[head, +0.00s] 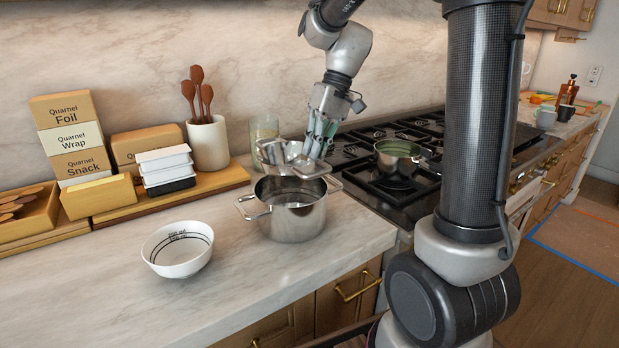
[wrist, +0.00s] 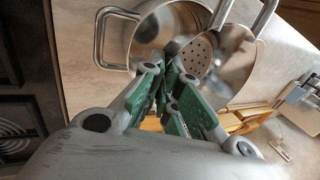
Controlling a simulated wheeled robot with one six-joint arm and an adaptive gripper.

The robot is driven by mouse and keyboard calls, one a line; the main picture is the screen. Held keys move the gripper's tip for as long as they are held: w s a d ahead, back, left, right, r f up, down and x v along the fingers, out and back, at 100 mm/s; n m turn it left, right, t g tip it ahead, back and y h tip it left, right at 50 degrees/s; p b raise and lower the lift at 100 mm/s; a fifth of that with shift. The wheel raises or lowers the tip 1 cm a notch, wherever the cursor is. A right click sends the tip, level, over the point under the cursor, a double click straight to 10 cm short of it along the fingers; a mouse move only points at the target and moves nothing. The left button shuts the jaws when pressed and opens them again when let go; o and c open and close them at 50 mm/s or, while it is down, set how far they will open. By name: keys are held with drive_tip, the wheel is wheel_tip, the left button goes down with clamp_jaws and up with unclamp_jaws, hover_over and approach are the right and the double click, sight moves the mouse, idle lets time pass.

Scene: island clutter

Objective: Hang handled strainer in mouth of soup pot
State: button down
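The steel soup pot (head: 292,222) stands upright on the marble counter, with a loop handle on each side. It also shows in the wrist view (wrist: 112,40). The handled strainer (head: 278,156) is shiny steel and sits above the pot's far rim, tilted. Its perforated bowl (wrist: 200,58) shows past my fingers in the wrist view, overlapping the pot's mouth. My gripper (head: 316,146) is above the back of the pot, its green-padded fingers (wrist: 168,85) close together on the strainer. The exact grip point is hidden, and I cannot tell whether strainer and pot touch.
A white bowl (head: 178,250) stands left of the pot. A glass jar (head: 264,132) and a utensil crock (head: 208,143) are behind. The stove (head: 375,190) with a saucepan (head: 398,157) is to the right. The front counter is clear.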

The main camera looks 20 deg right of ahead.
drive_tip(key=shift+f, duration=2.9)
drive_tip(key=shift+f, duration=0.3)
drive_tip(key=shift+f, duration=0.3)
drive_tip(key=c, duration=1.9)
unclamp_jaws()
drive_tip(key=s+a+v, duration=0.1)
drive_tip(key=v, duration=1.1)
drive_tip(key=s+d+t+h, duration=0.1)
drive_tip(key=s, duration=0.5)
drive_tip(key=s+d+f+m+t+h, duration=0.1)
drive_tip(key=s+d+t+h, duration=0.1)
drive_tip(key=s, duration=0.4)
drive_tip(key=s+d+f+m+t+h, duration=0.1)
drive_tip(key=s+t, duration=0.1)
drive_tip(key=s, duration=0.5)
drive_tip(key=shift+d, duration=0.4)
